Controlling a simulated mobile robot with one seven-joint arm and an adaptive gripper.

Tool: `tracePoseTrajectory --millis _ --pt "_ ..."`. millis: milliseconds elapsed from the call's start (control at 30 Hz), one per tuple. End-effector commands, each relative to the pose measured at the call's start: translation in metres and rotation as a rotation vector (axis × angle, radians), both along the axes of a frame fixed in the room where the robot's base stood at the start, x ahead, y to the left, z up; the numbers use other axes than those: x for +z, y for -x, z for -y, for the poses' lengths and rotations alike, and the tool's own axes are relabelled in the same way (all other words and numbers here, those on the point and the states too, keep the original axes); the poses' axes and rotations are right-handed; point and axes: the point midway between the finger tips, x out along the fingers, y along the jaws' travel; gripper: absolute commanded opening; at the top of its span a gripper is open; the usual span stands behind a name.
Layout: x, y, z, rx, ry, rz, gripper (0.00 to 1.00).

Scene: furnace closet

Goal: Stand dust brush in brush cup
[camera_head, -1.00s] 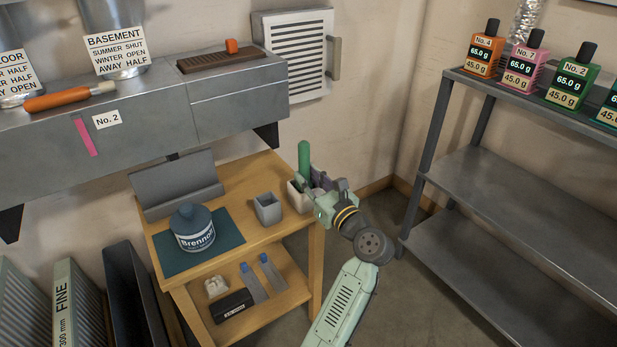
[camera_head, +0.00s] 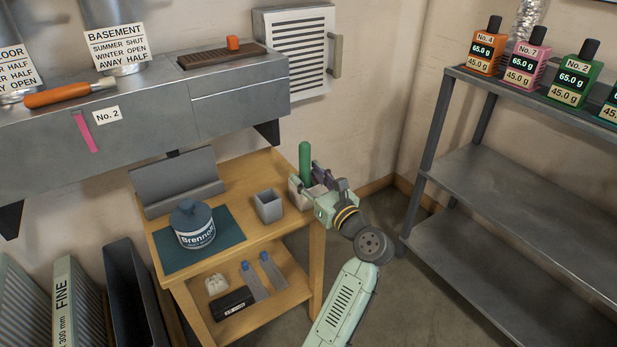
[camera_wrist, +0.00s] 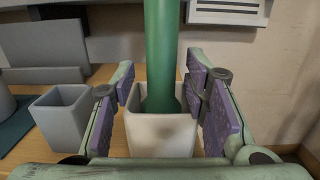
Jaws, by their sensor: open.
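A green handle (camera_head: 305,163), likely the dust brush's, stands upright in a whitish cup (camera_head: 298,196) at the right edge of the wooden table. In the wrist view the green handle (camera_wrist: 161,60) goes down into the whitish cup (camera_wrist: 160,136); its lower end is hidden inside. My gripper (camera_head: 322,184) is at the cup, and in the wrist view its open purple-padded fingers (camera_wrist: 163,100) stand on either side of the handle, with gaps showing. An orange-handled tool (camera_head: 62,96) with a pale end lies on the metal duct at left.
A grey empty cup (camera_head: 268,207) stands just left of the whitish cup. A Brennon jar (camera_head: 193,225) sits on a teal mat (camera_head: 226,236), before a grey angled holder (camera_head: 180,185). A metal shelf (camera_head: 500,170) with several labelled bottles is at right. Open floor lies between table and shelf.

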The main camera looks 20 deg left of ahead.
Motion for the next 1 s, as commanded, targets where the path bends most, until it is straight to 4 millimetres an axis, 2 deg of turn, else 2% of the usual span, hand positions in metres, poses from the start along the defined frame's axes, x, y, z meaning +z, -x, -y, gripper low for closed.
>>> tracePoseTrajectory --millis 233,500,700,1000 --pt "-0.007 0.009 0.018 -0.009 0.010 -0.008 0.45" --pt "-0.011 0.045 0.063 -0.009 0.012 -0.010 0.45" --pt "-0.013 0.065 0.088 -0.007 0.012 -0.010 0.45" --pt "-0.013 0.073 0.096 -0.003 0.008 -0.011 0.45"
